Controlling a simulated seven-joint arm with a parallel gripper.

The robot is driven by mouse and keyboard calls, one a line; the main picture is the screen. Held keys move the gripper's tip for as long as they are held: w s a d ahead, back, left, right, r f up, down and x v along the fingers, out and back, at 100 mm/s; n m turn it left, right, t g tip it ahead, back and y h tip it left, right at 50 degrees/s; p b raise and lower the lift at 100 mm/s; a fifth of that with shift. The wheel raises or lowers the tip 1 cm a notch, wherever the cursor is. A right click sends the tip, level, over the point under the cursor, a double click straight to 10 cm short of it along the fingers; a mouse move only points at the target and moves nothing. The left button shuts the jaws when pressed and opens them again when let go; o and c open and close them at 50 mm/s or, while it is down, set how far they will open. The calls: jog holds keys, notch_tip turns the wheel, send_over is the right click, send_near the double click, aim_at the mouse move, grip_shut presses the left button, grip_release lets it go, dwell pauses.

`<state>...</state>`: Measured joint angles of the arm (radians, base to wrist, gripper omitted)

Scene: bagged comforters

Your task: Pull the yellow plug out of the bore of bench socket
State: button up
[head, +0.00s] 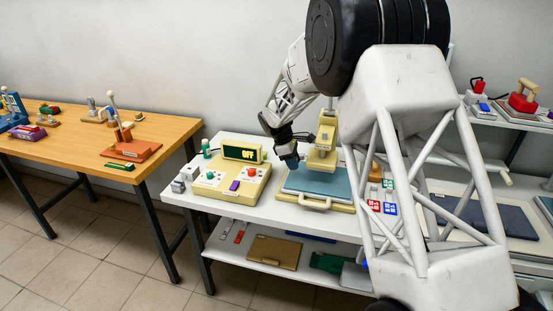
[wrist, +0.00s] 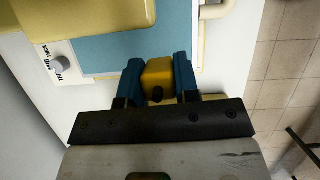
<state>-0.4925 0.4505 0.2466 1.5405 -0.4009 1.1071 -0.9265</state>
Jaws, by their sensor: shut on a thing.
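My gripper (head: 290,162) is over the left side of a cream press-like device with a blue plate on the white bench. In the wrist view, its two blue fingers (wrist: 158,82) are shut on a yellow block, which looks like the yellow plug (wrist: 158,73). A small dark round part shows at the plug's near end. In the head view the plug is hidden by the gripper. I cannot make out the bench socket or its bore in either view, so I cannot tell whether the plug sits in it.
The blue plate (head: 318,181) lies beneath, with the device's cream upright (head: 325,140) close right of my gripper. A wooden table (head: 70,142) is farther left.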

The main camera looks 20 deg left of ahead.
jog(key=shift+s+d+m, duration=0.2)
jog(key=shift+d+m, duration=0.2)
jog(key=shift+d, duration=0.5)
jog(key=shift+f, duration=0.15)
jog(key=shift+f, duration=1.75)
jog(key=shift+f, duration=0.6)
jog(key=o, duration=1.6)
jog(key=shift+r, duration=0.15)
jog(key=shift+d+v, duration=0.15)
jog(key=shift+v, duration=1.5)
jog(key=shift+d+v, duration=0.2)
jog(key=shift+v, duration=1.4)
